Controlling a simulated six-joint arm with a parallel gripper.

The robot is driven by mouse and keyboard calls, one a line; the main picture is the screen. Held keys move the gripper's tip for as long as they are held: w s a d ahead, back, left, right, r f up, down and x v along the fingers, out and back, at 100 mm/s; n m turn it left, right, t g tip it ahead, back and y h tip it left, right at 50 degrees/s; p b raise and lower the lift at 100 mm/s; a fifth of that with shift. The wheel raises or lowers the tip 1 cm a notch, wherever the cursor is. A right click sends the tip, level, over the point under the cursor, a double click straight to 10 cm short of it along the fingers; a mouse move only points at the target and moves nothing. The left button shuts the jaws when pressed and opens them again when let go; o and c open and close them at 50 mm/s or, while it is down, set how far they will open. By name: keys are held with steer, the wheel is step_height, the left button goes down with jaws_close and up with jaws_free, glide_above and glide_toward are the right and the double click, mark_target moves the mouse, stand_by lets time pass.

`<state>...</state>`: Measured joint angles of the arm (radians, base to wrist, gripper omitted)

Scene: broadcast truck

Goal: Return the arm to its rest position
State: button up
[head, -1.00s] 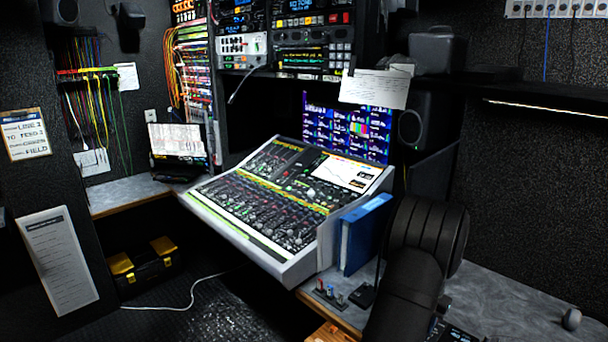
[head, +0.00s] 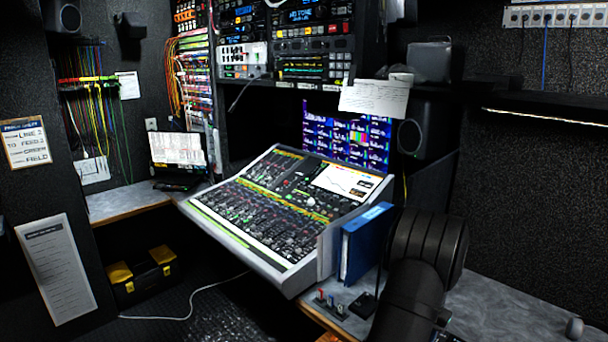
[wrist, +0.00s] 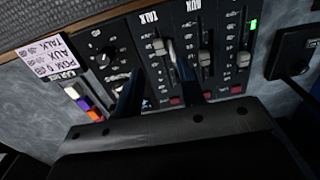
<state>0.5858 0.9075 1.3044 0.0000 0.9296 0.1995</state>
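My gripper (wrist: 157,72) shows in the wrist view as two dark fingers with a clear gap between them. It is open, and I see nothing held. The fingers are over a black fader panel (wrist: 218,62) with labels such as TALK and AUX. The right fingertip is close to a fader knob; I cannot tell whether they touch. In the head view my dark arm (head: 410,300) reaches down at the lower right, and the gripper is hidden or out of frame there.
A sloped mixing console (head: 265,215) and blue binder (head: 366,240) stand left of my arm. A small switch box (head: 331,304) and black block (head: 364,304) lie near the counter's front edge. A grey knob (head: 574,328) sits far right. The counter (head: 510,305) between is mostly bare.

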step_height(320, 180, down, 7)
steer(key=shift+f, duration=0.1)
steer(key=w+d, duration=0.2)
steer(key=shift+w+d+r, duration=0.35)
steer(key=shift+d, duration=0.05)
step_height(320, 180, up, 17)
steer(key=s+a+n+t+h, duration=0.1)
steer(key=a+n+h, duration=0.3)
steer(key=n, duration=1.2)
steer(key=s+a, duration=0.1)
steer(key=a, duration=0.2)
steer(key=shift+a+f+n, duration=0.15)
steer(key=shift+n, duration=0.25)
steer(key=shift+s, duration=0.1)
steer(key=shift+o, duration=0.2)
